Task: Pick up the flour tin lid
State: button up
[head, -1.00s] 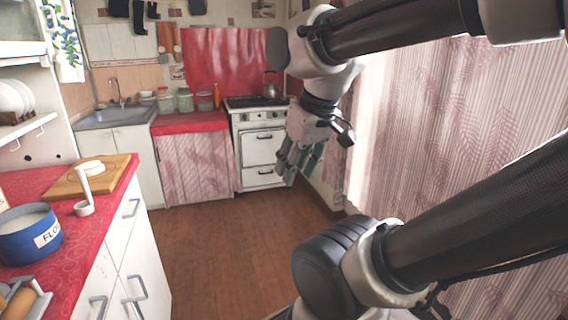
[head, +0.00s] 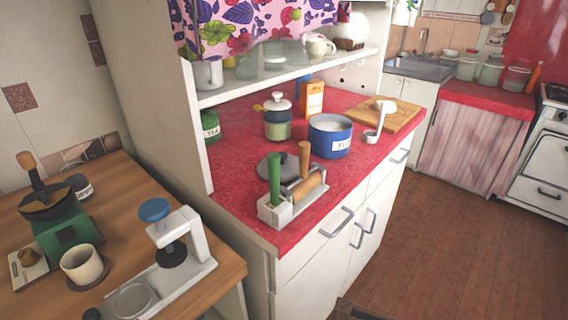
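The flour tin (head: 330,146) is a round blue tin with a white label, partly readable. It stands open on the red counter, with pale contents showing. I cannot tell for certain which thing is its lid. A dark grey round lid-like disc (head: 266,172) lies on the counter in front of the tin, partly hidden behind a rack with upright handles. A white round piece (head: 388,106) lies on the wooden board right of the tin, partly behind a white ladle (head: 376,128). My gripper is not in view.
The rack (head: 272,212) with a rolling pin (head: 307,187) stands at the counter's front edge. A lidded pot (head: 277,128) and an orange box (head: 312,98) stand behind. The wooden board (head: 402,118) is at right. A lower wooden table (head: 215,288) with tools is at left. The floor (head: 430,250) is clear.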

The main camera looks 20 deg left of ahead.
aim_at(289, 166)
jog(key=i+l+u, duration=0.2)
jog(key=i+u, duration=0.15)
jog(key=i+l+u, duration=0.35)
